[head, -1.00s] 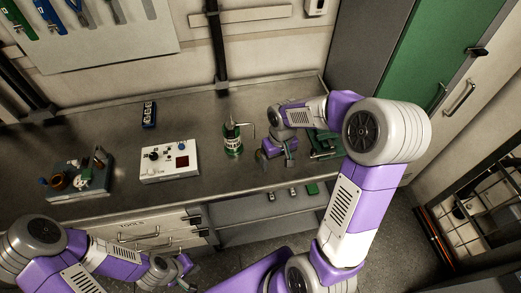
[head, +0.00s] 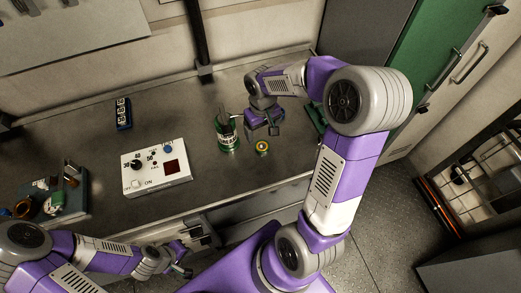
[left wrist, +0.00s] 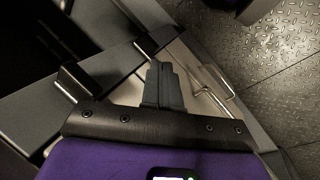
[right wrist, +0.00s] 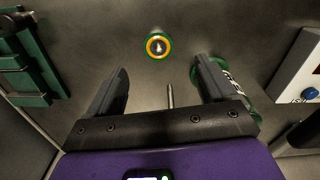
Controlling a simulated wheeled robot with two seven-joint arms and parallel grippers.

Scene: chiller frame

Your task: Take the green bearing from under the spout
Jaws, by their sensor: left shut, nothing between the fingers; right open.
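The green bearing (head: 262,147), with a yellow ring, lies on the bench in front of my right gripper (head: 264,131) in the head view. In the right wrist view the bearing (right wrist: 157,46) lies beyond the open, empty fingers (right wrist: 160,72), clear of both. The green oil can (head: 228,138) stands left of the bearing. Its thin spout (right wrist: 170,96) shows between the right fingers' bases; the right finger partly hides the can (right wrist: 250,108). My left gripper (head: 183,262) is shut and empty, low in front of the bench; its fingers (left wrist: 163,86) touch.
A white control box (head: 156,168) stands left of the can, with a dark block (head: 123,113) behind it. A green fixture (right wrist: 32,62) is at the left in the right wrist view. A parts stand (head: 52,196) sits at the bench's left end.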

